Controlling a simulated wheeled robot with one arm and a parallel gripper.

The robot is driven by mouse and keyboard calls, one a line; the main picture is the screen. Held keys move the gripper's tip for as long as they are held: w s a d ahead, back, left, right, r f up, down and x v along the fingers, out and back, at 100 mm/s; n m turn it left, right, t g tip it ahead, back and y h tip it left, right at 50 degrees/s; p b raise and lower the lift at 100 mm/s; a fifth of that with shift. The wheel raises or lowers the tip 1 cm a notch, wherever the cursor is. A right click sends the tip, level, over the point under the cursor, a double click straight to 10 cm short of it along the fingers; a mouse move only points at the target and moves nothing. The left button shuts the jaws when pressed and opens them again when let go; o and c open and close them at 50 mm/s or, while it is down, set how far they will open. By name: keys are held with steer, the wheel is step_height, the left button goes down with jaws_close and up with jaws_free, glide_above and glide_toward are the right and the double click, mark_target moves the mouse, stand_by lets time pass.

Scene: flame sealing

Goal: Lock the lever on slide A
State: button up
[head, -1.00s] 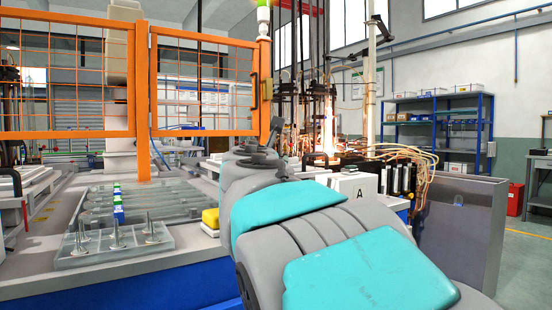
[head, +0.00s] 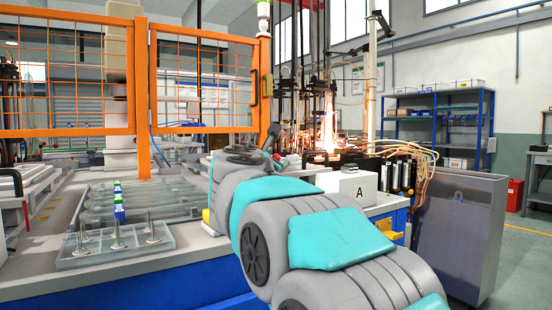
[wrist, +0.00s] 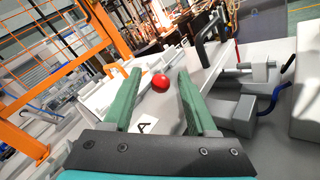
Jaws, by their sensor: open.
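My gripper (wrist: 160,74) shows in the wrist view with two green fingers spread apart and nothing between their pads that I can see held. A round red knob (wrist: 161,83), which looks like the lever's end, appears in the gap between the fingertips. I cannot tell how far beyond the tips it is, and the lever's shaft is not clear. A plate marked A (wrist: 145,125) lies below the knob, between the fingers. In the head view a white block marked A (head: 358,193) stands right of my arm. My gripper is not clearly visible there.
Grey metal clamps (wrist: 255,75) and a blue hose (wrist: 272,100) are close to the right finger. An orange mesh fence (head: 205,80) stands at left. Flames (head: 328,130) burn behind the block. A clear tray (head: 135,246) with metal pins sits on the left bench.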

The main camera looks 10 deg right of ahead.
steer(key=shift+w+d, duration=0.15)
jaws_close()
stand_by(0.4)
